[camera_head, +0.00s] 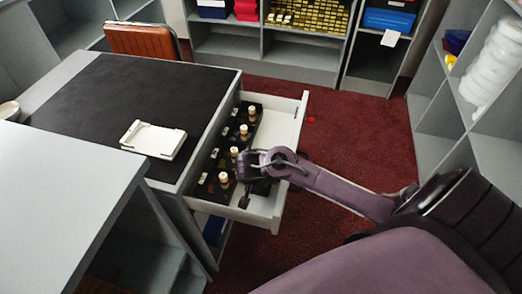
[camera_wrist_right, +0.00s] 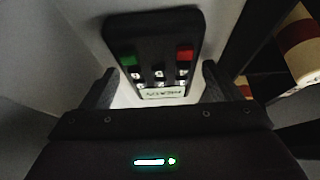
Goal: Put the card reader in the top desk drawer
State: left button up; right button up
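The card reader (camera_wrist_right: 155,55) shows in the right wrist view. It is black with a green key, a red key and several pale keys. It lies on a pale surface that looks like the drawer floor. My right gripper (camera_wrist_right: 159,76) is open, its fingers to either side of the reader's near end with gaps showing. In the head view my right gripper (camera_head: 253,190) is low at the front of the open top drawer (camera_head: 285,125); the reader is not clearly visible there. My left gripper is not in view.
A black rack (camera_head: 235,145) with several pale-knobbed pieces fills the drawer's left side. A white tray-like object (camera_head: 153,139) lies on the black desk top (camera_head: 110,95). An orange chair (camera_head: 140,40) stands behind. The drawer's far right part looks bare.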

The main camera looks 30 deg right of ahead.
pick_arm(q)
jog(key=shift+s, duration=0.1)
pick_arm(e)
jog(key=shift+o, duration=0.3)
jog(key=shift+r, duration=0.1)
jog(key=shift+r+p, duration=0.25)
jog(key=shift+p, duration=0.05)
jog(key=p+v, duration=0.1)
jog(key=v, duration=0.4)
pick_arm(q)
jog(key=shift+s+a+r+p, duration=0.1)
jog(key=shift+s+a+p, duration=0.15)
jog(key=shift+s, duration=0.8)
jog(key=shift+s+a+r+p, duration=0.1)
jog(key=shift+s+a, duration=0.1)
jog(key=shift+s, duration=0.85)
pick_arm(e)
jog(key=v, duration=0.6)
jog(key=shift+s+a+r, duration=0.2)
jog(key=shift+r, duration=0.15)
